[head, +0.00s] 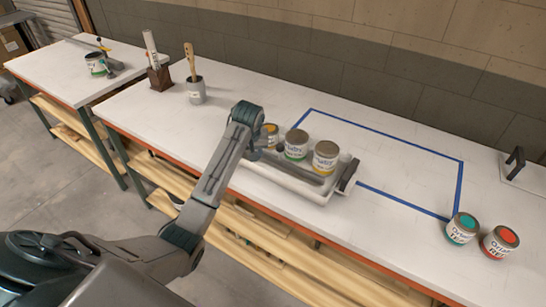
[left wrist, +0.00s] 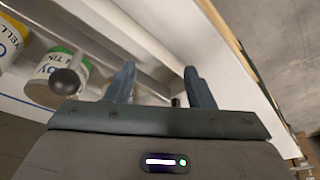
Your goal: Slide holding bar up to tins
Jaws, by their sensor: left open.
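The white colorant rack (head: 300,190) sits near the front edge of the table. Three tins stand in it: one partly hidden by my arm (head: 270,130), a green-banded one (head: 297,145) and a yellow-banded one (head: 326,157). A grey bar (head: 305,174), apparently the holding bar, runs along the front side of the tins. My left gripper (left wrist: 157,88) is open over the rack; the arm hides most of it in the head view. In the left wrist view, a dark round knob (left wrist: 65,82) stands left of the fingers, before a green-banded tin (left wrist: 52,88). I cannot tell whether the fingers straddle the bar.
A teal tin (head: 462,229) and a red tin (head: 500,242) stand at the right. Blue tape (head: 410,141) outlines a clear area behind the rack. A brush pot (head: 196,90) and dark holder (head: 160,78) stand at the back left. A black handle (head: 515,160) stands far right.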

